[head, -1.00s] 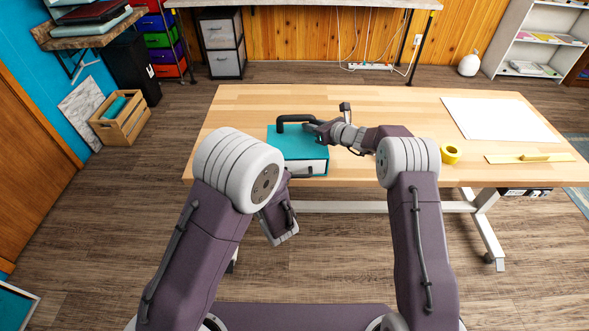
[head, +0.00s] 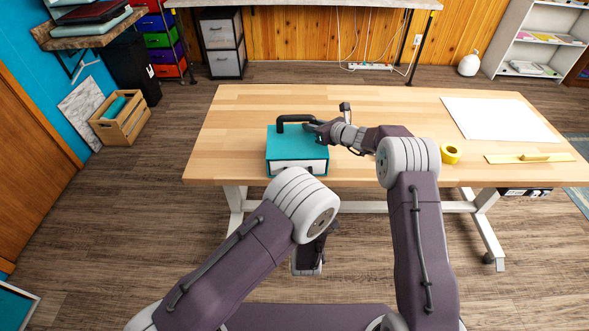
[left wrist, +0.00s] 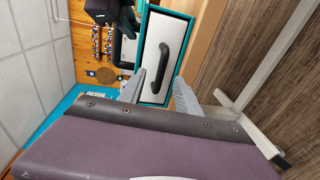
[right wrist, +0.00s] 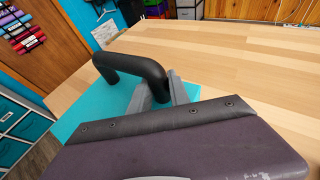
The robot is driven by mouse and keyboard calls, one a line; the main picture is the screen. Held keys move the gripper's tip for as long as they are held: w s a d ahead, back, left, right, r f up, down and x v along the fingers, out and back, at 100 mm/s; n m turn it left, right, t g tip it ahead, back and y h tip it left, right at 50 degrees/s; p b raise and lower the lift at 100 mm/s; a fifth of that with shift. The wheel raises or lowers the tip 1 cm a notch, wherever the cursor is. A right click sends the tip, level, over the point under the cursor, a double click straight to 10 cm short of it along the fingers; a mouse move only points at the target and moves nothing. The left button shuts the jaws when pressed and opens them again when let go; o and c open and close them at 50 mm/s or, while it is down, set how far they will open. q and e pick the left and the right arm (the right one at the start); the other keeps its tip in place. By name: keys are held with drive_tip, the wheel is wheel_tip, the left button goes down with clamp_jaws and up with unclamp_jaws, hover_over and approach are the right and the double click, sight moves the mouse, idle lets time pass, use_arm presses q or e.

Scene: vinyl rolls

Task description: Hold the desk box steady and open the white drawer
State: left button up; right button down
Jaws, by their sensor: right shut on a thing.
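The desk box (head: 297,148) is teal and sits near the front edge of the table, left of centre. Its white drawer (left wrist: 151,55) faces me, with a curved black drawer handle (left wrist: 164,64), and looks closed. My left gripper (left wrist: 158,92) is open. Its fingers point toward the drawer front, the drawer handle lies in line with the gap between them, and nothing is held. In the head view it is hidden behind my left arm. My right gripper (head: 318,125) is shut on the black top handle (right wrist: 130,68) of the box, also seen in the right wrist view (right wrist: 162,95).
The wooden table (head: 390,110) is mostly clear. A yellow tape roll (head: 451,153), a yellow strip with a grip (head: 530,158) and a white sheet (head: 498,119) lie at its right. A wooden crate (head: 124,118) stands on the floor at left.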

use_arm(q)
drive_tip(key=shift+w+a+f, duration=0.1)
drive_tip(key=shift+w+f, duration=0.1)
drive_tip(key=shift+w, duration=1.05)
drive_tip(key=shift+w+a+f, duration=0.1)
drive_tip(key=shift+w+f, duration=0.1)
drive_tip(key=shift+w, duration=1.05)
clamp_jaws()
drive_tip(key=shift+r, duration=0.15)
